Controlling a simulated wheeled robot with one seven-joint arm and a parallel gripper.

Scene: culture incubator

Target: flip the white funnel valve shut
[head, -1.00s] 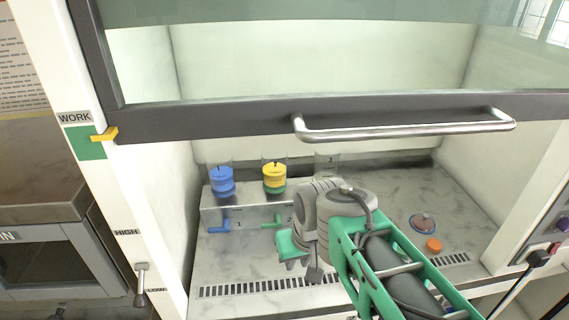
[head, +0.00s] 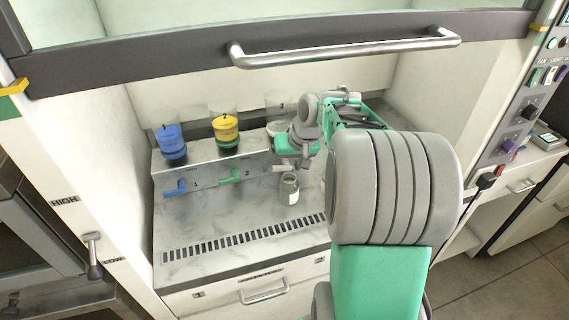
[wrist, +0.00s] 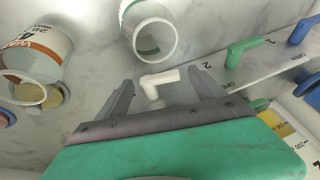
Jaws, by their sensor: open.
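The white valve handle (wrist: 157,82) shows in the wrist view as a short bent lever on the front of the stand. My gripper (wrist: 160,79) is open, with one finger on each side of the lever; I cannot tell whether either finger touches it. In the head view my gripper (head: 292,150) is at the right part of the stand, below the clear third funnel (head: 280,108). The arm hides the white handle there.
A green handle (head: 231,177) and a blue handle (head: 176,188) are to the left, under the yellow funnel (head: 225,130) and blue funnel (head: 171,142). An open glass jar (head: 289,189) stands below my gripper. A labelled waste container (wrist: 34,50) shows in the wrist view.

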